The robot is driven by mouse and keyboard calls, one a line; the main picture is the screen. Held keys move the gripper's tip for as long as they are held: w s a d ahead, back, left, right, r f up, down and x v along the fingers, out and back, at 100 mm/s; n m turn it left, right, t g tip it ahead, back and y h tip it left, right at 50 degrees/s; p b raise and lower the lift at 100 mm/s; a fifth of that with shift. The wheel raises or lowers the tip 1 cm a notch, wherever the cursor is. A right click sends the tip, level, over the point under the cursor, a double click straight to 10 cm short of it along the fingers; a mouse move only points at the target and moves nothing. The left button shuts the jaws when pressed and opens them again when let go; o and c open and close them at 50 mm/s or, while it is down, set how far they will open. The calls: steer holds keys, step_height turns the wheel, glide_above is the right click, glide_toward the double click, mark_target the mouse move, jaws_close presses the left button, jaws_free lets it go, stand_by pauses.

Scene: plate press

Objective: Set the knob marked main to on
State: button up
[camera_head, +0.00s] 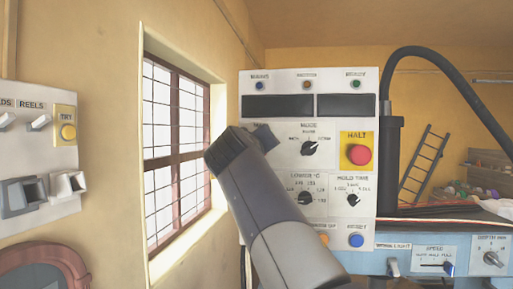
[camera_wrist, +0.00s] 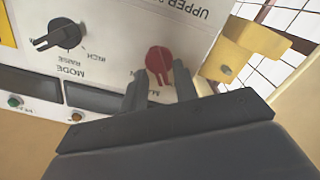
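The red knob (camera_wrist: 158,60) is on the white panel in the wrist view, which shows the panel upside down. A label starting "MA" is beside it, partly covered by my gripper. My gripper (camera_wrist: 160,72) is open, with one finger to each side of the red knob and gaps visible between. I cannot tell how deep the fingers reach or whether they touch the panel. In the head view my gripper (camera_head: 263,135) is at the upper left of the white panel (camera_head: 285,85), and my arm hides the red knob there.
The black MODE knob (camera_wrist: 62,35) is beside the red knob; it also shows in the head view (camera_head: 310,148). A red HALT button (camera_head: 360,155) is right of it. A yellow block (camera_wrist: 240,50) stands close to my gripper. A window (camera_head: 175,150) is at left.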

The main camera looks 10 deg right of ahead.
jaws_close()
steer(key=shift+f+m+b, duration=0.1)
steer(key=shift+m+b, duration=0.25)
steer(key=shift+m, duration=0.05)
steer(key=m+b, duration=0.2)
steer(key=m, duration=0.4)
steer(key=m+b, duration=0.3)
steer(key=m, duration=0.4)
steer(key=shift+s+d+b, duration=0.1)
steer(key=shift+d+b, duration=0.1)
steer(key=shift+b, duration=0.15)
stand_by(0.5)
steer(key=shift+o, duration=0.8)
jaws_free()
